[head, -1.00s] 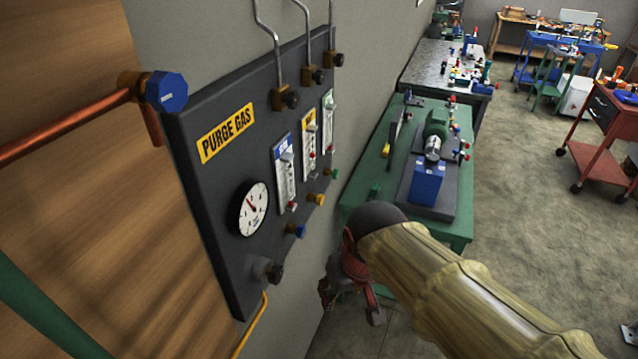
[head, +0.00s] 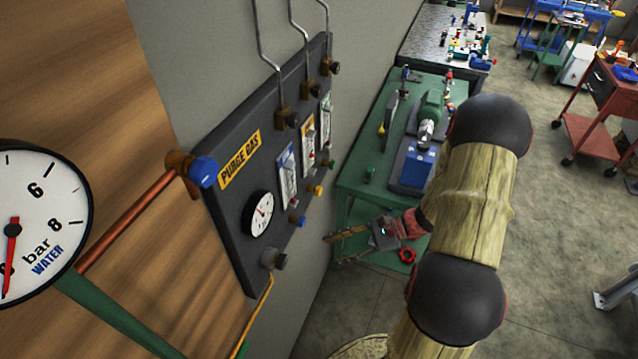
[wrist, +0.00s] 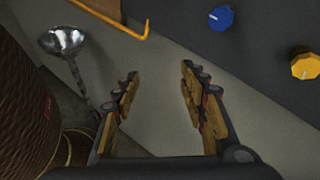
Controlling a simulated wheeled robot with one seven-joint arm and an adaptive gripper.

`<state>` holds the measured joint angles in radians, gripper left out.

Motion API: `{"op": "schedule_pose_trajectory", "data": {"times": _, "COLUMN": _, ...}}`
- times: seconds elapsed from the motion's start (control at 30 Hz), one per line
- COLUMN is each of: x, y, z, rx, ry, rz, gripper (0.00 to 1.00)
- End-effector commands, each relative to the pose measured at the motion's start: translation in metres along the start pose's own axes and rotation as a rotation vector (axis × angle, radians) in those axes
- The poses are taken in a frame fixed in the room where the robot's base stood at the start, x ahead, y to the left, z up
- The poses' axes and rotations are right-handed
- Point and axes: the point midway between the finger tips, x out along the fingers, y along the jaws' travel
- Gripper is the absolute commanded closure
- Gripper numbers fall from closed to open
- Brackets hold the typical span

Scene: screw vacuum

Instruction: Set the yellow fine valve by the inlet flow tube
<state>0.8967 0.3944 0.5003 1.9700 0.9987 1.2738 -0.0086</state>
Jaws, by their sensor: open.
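The yellow fine valve (head: 315,190) is a small knob at the lower right of the dark purge gas panel (head: 230,225), between a blue knob (head: 298,221) and a green knob (head: 328,164). The yellow-labelled flow tube (head: 308,140) is above it; its float level is too small to read. My gripper (head: 335,250) is open and empty, below and right of the knobs, apart from the panel. In the wrist view my open fingers (wrist: 160,75) face the grey wall, with the yellow valve (wrist: 305,66) at the right edge and the blue knob (wrist: 221,17) at the top.
A round pressure gauge (head: 262,214) and a dark outlet knob (head: 274,259) are on the panel's left and lower part. A yellow pipe (head: 262,312) runs down from it. A green bench (head: 352,190) stands behind my gripper. A large water gauge (head: 35,225) fills the left foreground.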

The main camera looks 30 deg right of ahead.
Motion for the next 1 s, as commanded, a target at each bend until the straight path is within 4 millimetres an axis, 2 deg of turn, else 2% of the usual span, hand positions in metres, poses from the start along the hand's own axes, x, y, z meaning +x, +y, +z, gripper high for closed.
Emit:
{"op": "schedule_pose_trajectory", "data": {"times": 0.1, "x": -0.007, "y": -0.040, "z": -0.016, "rx": 0.123, "ry": -0.111, "rz": -0.206, "gripper": 0.57}}
{"op": "schedule_pose_trajectory", "data": {"times": 0.2, "x": -0.014, "y": -0.077, "z": -0.025, "rx": 0.159, "ry": -0.178, "rz": -0.347, "gripper": 0.57}}
{"op": "schedule_pose_trajectory", "data": {"times": 0.3, "x": -0.032, "y": -0.112, "z": -0.021, "rx": 0.150, "ry": -0.221, "rz": -0.463, "gripper": 0.57}}
{"op": "schedule_pose_trajectory", "data": {"times": 0.4, "x": -0.048, "y": -0.136, "z": -0.015, "rx": 0.136, "ry": -0.255, "rz": -0.544, "gripper": 0.57}}
{"op": "schedule_pose_trajectory", "data": {"times": 0.57, "x": -0.051, "y": -0.146, "z": -0.004, "rx": 0.128, "ry": -0.295, "rz": -0.578, "gripper": 0.57}}
{"op": "schedule_pose_trajectory", "data": {"times": 1.0, "x": -0.003, "y": -0.179, "z": 0.011, "rx": 0.126, "ry": -0.294, "rz": -0.573, "gripper": 0.57}}
